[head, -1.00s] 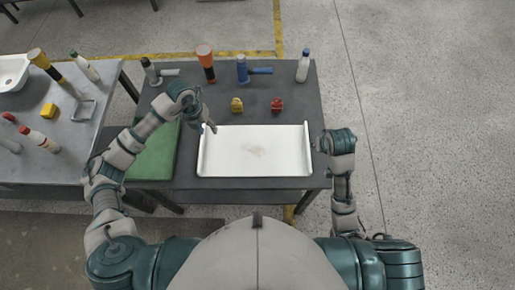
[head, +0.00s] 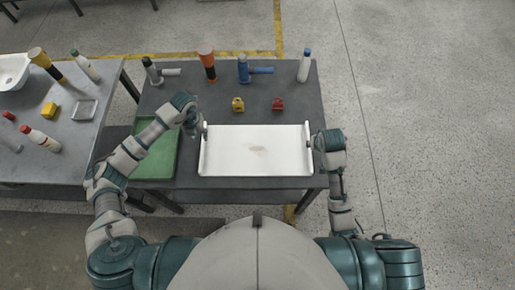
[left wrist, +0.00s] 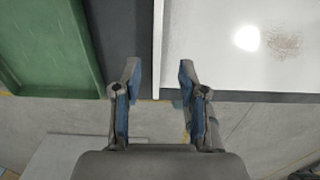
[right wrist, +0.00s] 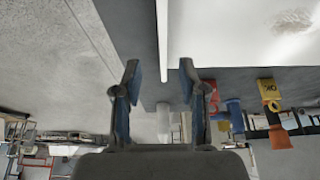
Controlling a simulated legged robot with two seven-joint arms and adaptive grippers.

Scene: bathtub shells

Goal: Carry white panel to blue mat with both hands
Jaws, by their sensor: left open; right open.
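The white panel (head: 257,160), with raised left and right edges and a faint brownish smudge, lies on the dark table. My left gripper (head: 199,128) is open at its upper left edge. In the left wrist view the panel's edge (left wrist: 157,50) lines up with the gap between the fingers (left wrist: 158,75). My right gripper (head: 314,143) is open at the right edge. In the right wrist view that edge (right wrist: 162,40) also lines up with the finger gap (right wrist: 159,75). I cannot tell whether the fingers touch it. No blue mat is visible.
A green tray (head: 160,168) lies left of the panel. Behind the panel stand a yellow block (head: 238,104), a red block (head: 278,104), an orange-topped tool (head: 207,66), a blue tool (head: 244,69) and a white bottle (head: 304,65). A cluttered grey table (head: 75,130) is at the left.

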